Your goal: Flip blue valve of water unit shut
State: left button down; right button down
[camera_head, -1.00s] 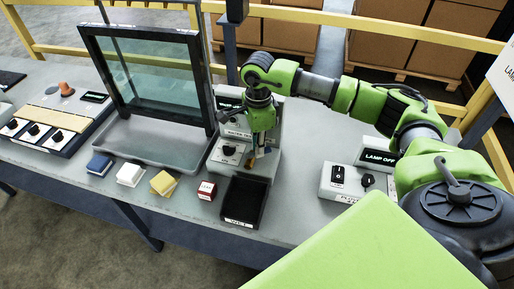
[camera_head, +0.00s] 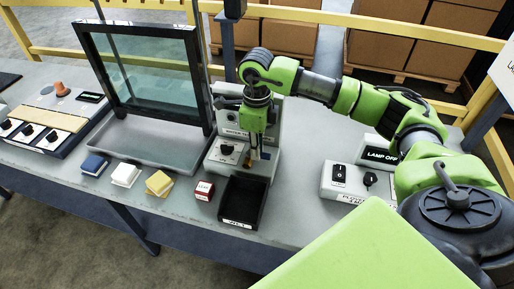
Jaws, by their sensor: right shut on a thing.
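The water unit (camera_head: 262,168) is a grey box with a raised back panel and a dark knob (camera_head: 227,150) on its front. My right gripper (camera_head: 254,152) points down at the right part of the unit's front. It is shut at the valve, with a small brass-coloured bit showing just below the fingertips. The blue valve handle is mostly hidden by the fingers, so I cannot tell its exact angle. My left gripper is not in view.
A glass pane in a black frame (camera_head: 199,85) stands over a grey tray left of the unit. A lamp switch box (camera_head: 340,180) is at right.

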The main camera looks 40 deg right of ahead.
dwell(0.3)
jog(key=c, duration=2)
grip_release()
jog(key=shift+r, duration=0.1)
notch_tip(320, 180, up, 12)
jog(key=shift+f, duration=0.1)
